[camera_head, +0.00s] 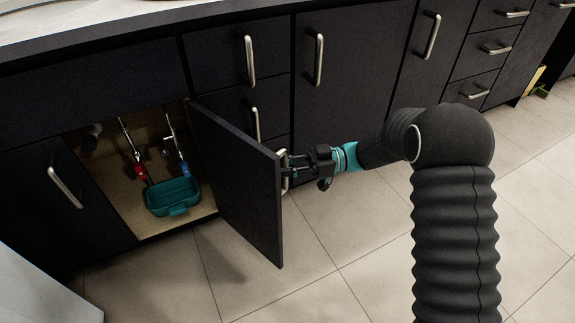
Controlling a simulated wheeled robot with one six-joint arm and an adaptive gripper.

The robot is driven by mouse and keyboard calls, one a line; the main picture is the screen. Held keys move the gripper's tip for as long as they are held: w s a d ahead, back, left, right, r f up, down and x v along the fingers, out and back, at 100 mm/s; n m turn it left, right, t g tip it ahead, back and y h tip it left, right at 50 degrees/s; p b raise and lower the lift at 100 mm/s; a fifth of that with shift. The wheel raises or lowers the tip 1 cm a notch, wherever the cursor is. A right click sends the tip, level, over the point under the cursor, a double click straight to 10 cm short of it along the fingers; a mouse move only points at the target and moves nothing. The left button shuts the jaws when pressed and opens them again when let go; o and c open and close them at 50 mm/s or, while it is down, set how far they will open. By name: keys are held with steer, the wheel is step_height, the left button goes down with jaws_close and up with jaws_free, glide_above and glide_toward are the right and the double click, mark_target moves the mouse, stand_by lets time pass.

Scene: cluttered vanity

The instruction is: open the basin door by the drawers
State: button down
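The dark basin door (240,184) beside the drawers stands swung out from the vanity, showing the inside of the basin cabinet (130,172). My gripper (287,170) is at the door's outer face near its free edge, at the metal handle (284,182). The fingers are small and partly hidden by the door edge, so I cannot tell whether they are closed around the handle. The drawers (238,60) are just right of the opening, partly hidden by the door.
A closed left door (62,205) adjoins the opening. A pale block (40,285) stands at lower left. The tiled floor (290,285) before the door is clear.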

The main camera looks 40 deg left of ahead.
steer(key=shift+a+r, duration=0.1)
steer(key=shift+a, duration=0.1)
steer(key=c, duration=1)
jaws_free()
steer(key=shift+w, duration=0.1)
steer(key=shift+c, duration=0.2)
steer(key=shift+d, duration=0.15)
steer(key=shift+w+d, duration=0.1)
steer(key=shift+w+d, duration=0.2)
steer(key=v, duration=1.1)
steer(key=shift+d, duration=0.15)
